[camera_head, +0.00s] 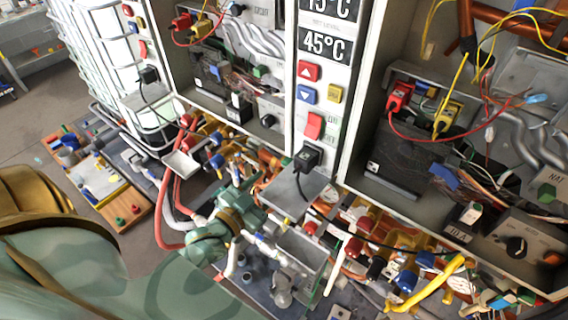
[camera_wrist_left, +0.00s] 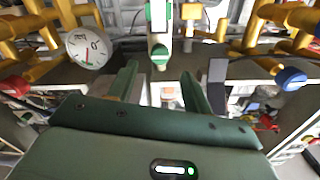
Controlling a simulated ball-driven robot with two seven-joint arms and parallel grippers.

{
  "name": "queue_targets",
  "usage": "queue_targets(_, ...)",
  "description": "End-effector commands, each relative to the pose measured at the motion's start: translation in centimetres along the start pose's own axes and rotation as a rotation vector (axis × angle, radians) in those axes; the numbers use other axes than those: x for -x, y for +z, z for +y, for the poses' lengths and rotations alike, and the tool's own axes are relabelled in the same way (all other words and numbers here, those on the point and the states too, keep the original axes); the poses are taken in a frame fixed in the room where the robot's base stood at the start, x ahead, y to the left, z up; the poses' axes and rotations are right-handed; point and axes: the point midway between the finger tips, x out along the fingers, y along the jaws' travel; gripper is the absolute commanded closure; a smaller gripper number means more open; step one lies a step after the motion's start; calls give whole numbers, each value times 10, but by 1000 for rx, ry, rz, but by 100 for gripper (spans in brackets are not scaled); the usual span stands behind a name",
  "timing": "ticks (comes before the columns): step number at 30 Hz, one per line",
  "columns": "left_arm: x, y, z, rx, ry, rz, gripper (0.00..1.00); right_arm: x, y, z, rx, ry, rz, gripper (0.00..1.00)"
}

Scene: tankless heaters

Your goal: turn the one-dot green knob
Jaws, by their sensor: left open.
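A green knob (camera_wrist_left: 159,53) sits at the lower end of an upright white fitting with a green top, in the left wrist view. I cannot make out any dots on it. My left gripper (camera_wrist_left: 158,76) is open. Its two green fingers point at the knob, which lies just beyond and between the fingertips; I see no clear contact. In the head view my left gripper (camera_head: 243,193) reaches in among the pipes below the heaters, and I cannot pick out that knob there. My right gripper is not in view.
A round white gauge (camera_wrist_left: 88,48) and yellow pipes flank the fitting. A blue knob (camera_wrist_left: 290,78) is at the right. In the head view, hoses, valves and a grey metal box (camera_head: 302,250) crowd around my gripper. An open heater cabinet (camera_head: 415,205) stands at right.

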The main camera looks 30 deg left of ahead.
Motion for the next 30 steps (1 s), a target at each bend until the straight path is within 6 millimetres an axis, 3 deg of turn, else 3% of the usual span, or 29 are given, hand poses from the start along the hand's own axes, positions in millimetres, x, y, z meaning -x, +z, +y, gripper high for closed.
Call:
queue_targets(3, -30, -3, -1, 0, -1, 3, 50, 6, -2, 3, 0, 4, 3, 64)
queue_targets(9, -65, -1, 0, 1, -1, 0, 50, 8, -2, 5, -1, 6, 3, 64)
queue_targets(15, -78, 0, 0, 1, 0, -1, 50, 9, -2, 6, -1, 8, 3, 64)
queue_targets(22, -78, 0, 0, 1, 0, -1, 50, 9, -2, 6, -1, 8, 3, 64)
queue_targets(23, -78, 0, 0, 1, 0, -1, 53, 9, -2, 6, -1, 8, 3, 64)
queue_targets(27, -78, 0, 0, 1, 0, -1, 92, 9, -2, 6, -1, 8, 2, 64)
queue_targets(30, -78, 0, 0, 1, 0, -1, 95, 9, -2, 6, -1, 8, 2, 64)
